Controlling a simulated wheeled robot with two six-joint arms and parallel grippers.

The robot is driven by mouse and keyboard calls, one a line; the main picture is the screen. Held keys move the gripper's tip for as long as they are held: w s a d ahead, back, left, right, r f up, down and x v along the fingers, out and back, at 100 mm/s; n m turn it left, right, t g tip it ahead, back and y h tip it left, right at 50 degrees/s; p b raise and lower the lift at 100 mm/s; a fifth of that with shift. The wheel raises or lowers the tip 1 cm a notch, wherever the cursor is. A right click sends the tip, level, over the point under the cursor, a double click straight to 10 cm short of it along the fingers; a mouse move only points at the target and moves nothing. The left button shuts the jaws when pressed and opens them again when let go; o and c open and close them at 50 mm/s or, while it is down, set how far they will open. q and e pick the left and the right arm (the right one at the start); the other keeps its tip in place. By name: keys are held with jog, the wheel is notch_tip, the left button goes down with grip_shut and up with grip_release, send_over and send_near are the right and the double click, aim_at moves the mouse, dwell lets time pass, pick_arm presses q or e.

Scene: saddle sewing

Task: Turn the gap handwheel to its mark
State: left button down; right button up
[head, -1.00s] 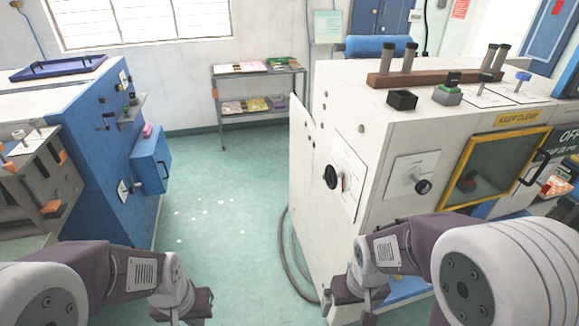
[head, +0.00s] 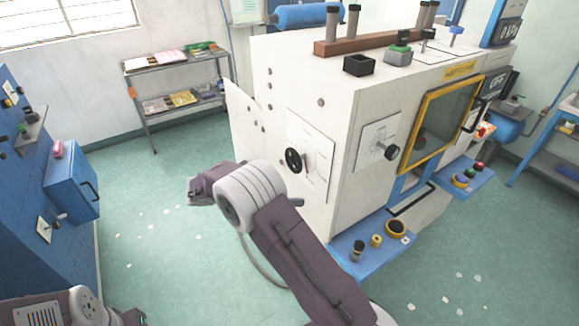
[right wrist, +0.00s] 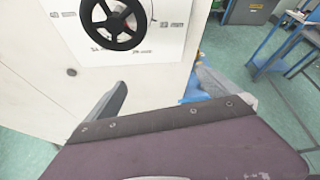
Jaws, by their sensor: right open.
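The gap handwheel (head: 294,160) is a black spoked wheel on a white marked plate (head: 318,172) on the left face of the cream machine. A small red spot shows at its right side. The right wrist view shows the handwheel (right wrist: 112,22) at the top, cut by the frame edge, with several mm labels around it. The mark it points to cannot be told. My right gripper (head: 201,188) is left of and lower than the wheel, apart from it. In the right wrist view its fingers (right wrist: 160,80) are spread and empty. My left gripper is out of view.
A crank knob (head: 392,152) and a yellow-framed window (head: 447,115) are on the machine's front. A blue ledge (head: 345,262) with knobs sticks out below. A blue cabinet (head: 72,185) stands left, a shelf rack (head: 150,105) behind. The floor between is clear, apart from pale scraps.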

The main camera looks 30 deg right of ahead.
aim_at(291, 163)
jog(key=w+a+r+n+t+h, duration=0.2)
jog(key=w+a+r+n+h, duration=0.1)
jog(key=w+r+n+h, duration=0.15)
jog(key=shift+m+g+h, duration=0.3)
jog(key=shift+m+h, duration=0.05)
jog(key=shift+m, duration=0.1)
jog(key=d, duration=0.2)
jog(key=d+p, duration=0.1)
jog(key=d, duration=0.2)
jog(key=w+d, duration=0.1)
jog(key=d, duration=0.2)
jog(key=shift+d+r+p, duration=0.2)
jog(key=shift+d+p, duration=0.05)
jog(key=shift+p, duration=0.1)
jog(key=shift+w+d, duration=0.15)
jog(key=shift+d, duration=0.15)
jog(key=shift+f, duration=0.1)
jog(key=shift+c, duration=0.3)
jog(key=c, duration=1.3)
